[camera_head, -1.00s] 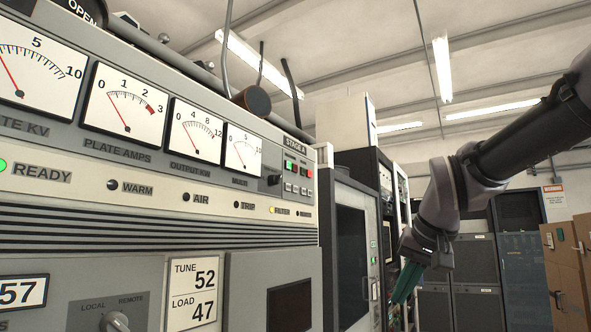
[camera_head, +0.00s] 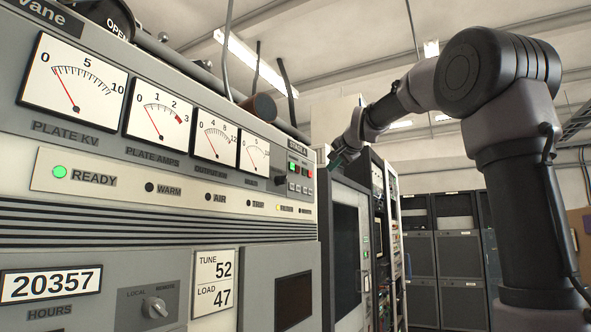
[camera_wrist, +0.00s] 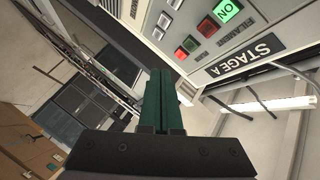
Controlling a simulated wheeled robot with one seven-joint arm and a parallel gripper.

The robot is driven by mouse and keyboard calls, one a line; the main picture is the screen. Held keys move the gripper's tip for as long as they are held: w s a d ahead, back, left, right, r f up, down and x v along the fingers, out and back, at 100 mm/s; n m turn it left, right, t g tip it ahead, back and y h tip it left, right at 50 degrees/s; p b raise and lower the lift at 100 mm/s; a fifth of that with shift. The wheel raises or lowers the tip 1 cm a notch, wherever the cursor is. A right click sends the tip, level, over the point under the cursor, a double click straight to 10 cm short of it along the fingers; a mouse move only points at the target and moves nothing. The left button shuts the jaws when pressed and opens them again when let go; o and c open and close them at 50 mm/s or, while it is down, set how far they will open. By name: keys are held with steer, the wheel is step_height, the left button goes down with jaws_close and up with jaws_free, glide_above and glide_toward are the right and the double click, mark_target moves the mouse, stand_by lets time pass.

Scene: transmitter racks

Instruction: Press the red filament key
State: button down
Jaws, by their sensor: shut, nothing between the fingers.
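In the wrist view a red key (camera_wrist: 207,27) sits beside a lit green ON key (camera_wrist: 228,10), close to the FILAMENT lettering (camera_wrist: 236,34). In the head view the small key block (camera_head: 300,171) is at the right end of the meter panel. My gripper (camera_wrist: 161,72) has its teal fingers shut together and empty. Its tips appear apart from the keys, beside the panel's end. In the head view my gripper (camera_head: 336,162) is small, just right of the key block.
The STAGE A plate (camera_wrist: 262,54) is near the keys. A brown cylinder (camera_head: 260,106) and thin rods stand above the panel. Dark racks (camera_head: 350,240) stand just past the panel. Grey cabinets (camera_head: 460,260) stand at the back.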

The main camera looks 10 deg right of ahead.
mark_target(300, 172)
steer(key=shift+w+a+r, duration=0.1)
steer(key=shift+w+r, duration=0.2)
steer(key=shift+r, duration=0.1)
steer(key=shift+a, duration=0.1)
steer(key=w+a, duration=0.5)
steer(key=a, duration=0.2)
stand_by(0.3)
steer(key=shift+w, duration=0.1)
stand_by(1.8)
steer(key=shift+w+a, duration=0.2)
steer(key=shift+a, duration=0.1)
steer(key=shift+w+a, duration=0.25)
steer(key=shift+a, duration=0.05)
stand_by(0.9)
steer(key=shift+s+d, duration=0.5)
steer(key=shift+d, duration=0.1)
